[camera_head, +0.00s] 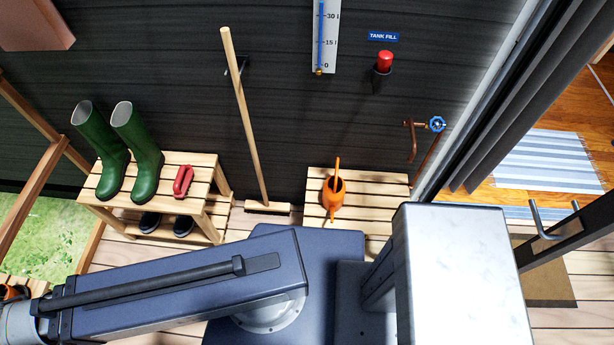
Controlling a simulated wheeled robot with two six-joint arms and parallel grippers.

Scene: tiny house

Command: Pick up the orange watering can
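The orange watering can (335,196) stands upright on a low slatted wooden platform (370,181) against the dark wall, near the middle of the head view. Its handle points up toward the wall. Nothing is touching it except the platform. My own arm and body parts fill the lower middle of the view, in front of the platform. Neither of my grippers can be made out in this view.
A wooden bench (190,167) at left holds green boots (101,155) and a red object (183,181), with dark shoes below. A broom (245,120) leans on the wall. A blue-handled tap (437,124) is right of the can. A doorway opens at right.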

